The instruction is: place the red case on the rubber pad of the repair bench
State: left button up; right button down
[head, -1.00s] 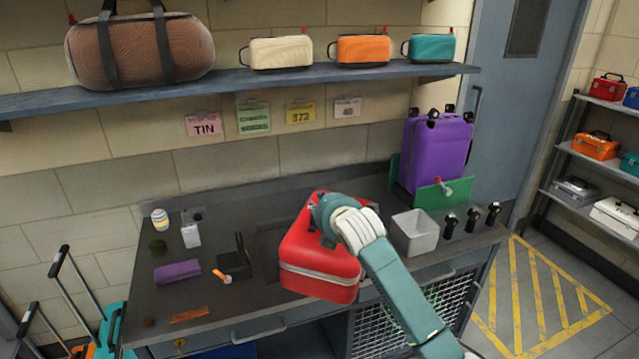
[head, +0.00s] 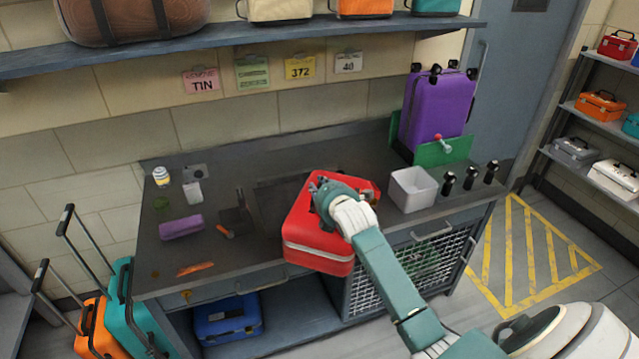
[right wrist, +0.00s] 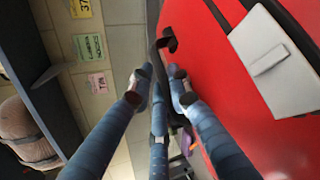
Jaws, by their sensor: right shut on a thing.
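The red case (head: 318,248) hangs in my right gripper (head: 335,192) over the front part of the repair bench (head: 160,262). My right gripper is shut on the case at its top; the right wrist view shows the red case (right wrist: 225,100) filling the right side, with the fingers (right wrist: 160,88) at its dark handle. A dark rectangular pad (head: 268,190) lies on the bench top behind and left of the case. The case hides much of it. I cannot tell whether the case touches the bench. My left gripper is not in view.
A grey bin (head: 412,190) and a purple suitcase (head: 437,110) stand to the right. A black holder (head: 236,217), a purple cloth (head: 181,227) and small bottles stand to the left. A shelf (head: 240,42) with bags runs above.

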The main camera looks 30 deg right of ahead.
jog(key=c, duration=1.9)
grip_release()
jog(key=shift+s+f, duration=0.1)
jog(key=shift+f, duration=0.2)
jog(key=shift+o, duration=1.4)
jog(key=shift+r, duration=0.1)
jog(key=shift+s+r, duration=0.1)
jog(key=shift+s, duration=0.05)
